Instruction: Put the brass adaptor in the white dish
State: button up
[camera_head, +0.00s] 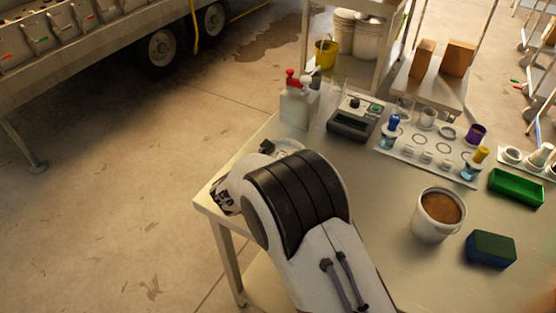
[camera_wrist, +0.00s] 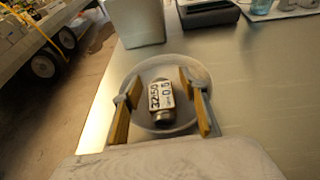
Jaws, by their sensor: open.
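In the wrist view a small metal adaptor (camera_wrist: 162,112) with a white printed label lies within the outline of a round pale dish (camera_wrist: 148,68). Its visible end is greyish metal, and I cannot tell its brass colour. My gripper (camera_wrist: 159,84) is open, with one yellow-padded finger on each side of the adaptor and visible gaps to both. The fingers reach over the dish. Whether the adaptor rests on the dish floor is hard to tell. In the head view my arm hides most of this corner of the table.
A white jug (camera_head: 296,108) with a red cap stands beyond the dish, next to a grey device (camera_head: 354,117). A bucket of brown material (camera_head: 437,214), a blue-green sponge (camera_head: 490,248) and a green tray (camera_head: 517,187) stand to the right. The table's left edge is close.

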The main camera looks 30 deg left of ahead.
aim_at(281, 152)
grip_shut()
jog(key=shift+r, duration=0.2)
dwell(0.3)
jog(key=shift+r, duration=4.85)
